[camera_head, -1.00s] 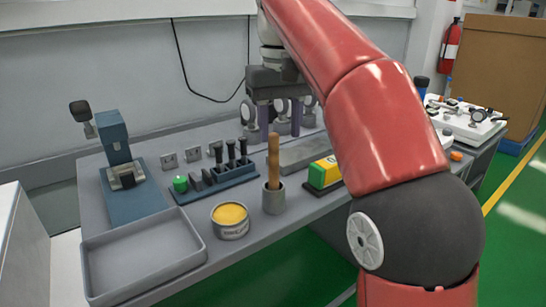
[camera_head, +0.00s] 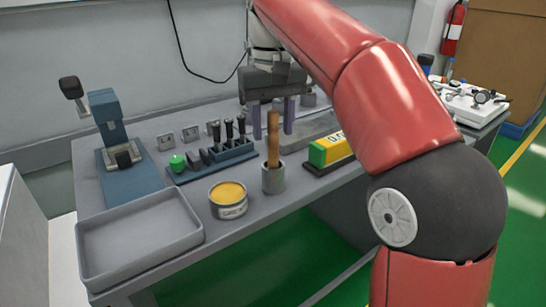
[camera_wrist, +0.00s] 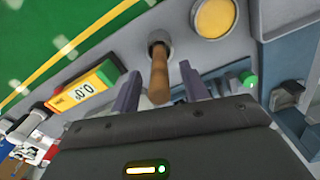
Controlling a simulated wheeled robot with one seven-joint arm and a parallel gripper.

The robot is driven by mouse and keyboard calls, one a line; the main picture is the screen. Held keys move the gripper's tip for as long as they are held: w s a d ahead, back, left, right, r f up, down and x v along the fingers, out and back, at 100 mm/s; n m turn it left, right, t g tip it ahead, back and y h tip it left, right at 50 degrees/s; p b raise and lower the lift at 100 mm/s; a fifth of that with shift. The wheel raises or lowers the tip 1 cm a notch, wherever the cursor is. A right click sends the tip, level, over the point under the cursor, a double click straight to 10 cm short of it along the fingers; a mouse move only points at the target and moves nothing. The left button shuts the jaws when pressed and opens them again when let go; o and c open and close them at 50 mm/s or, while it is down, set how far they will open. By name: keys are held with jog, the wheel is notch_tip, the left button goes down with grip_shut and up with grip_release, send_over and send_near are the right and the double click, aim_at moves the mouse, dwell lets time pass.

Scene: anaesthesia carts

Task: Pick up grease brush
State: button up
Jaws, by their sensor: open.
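The grease brush (camera_head: 273,135) stands upright in a grey cup (camera_head: 273,179), with its wooden handle upward; its bristle end is hidden inside the cup. My gripper (camera_head: 271,119) is open above and behind the cup, with its two purple-grey fingers pointing down. In the head view the handle overlaps the gap between the fingers. In the wrist view the brush handle (camera_wrist: 160,75) reaches from the cup (camera_wrist: 159,40) into the space between my open fingers (camera_wrist: 158,82). I see no contact between the fingers and the handle.
An open tin of yellow grease (camera_head: 229,200) stands left of the cup. A green and yellow display block (camera_head: 331,149) is on the right. A tool rack (camera_head: 212,160), an empty grey tray (camera_head: 138,238) and a blue press (camera_head: 119,150) stand farther left.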

notch_tip(320, 180, down, 2)
jog(key=shift+f, duration=0.15)
grip_shut()
dwell(0.4)
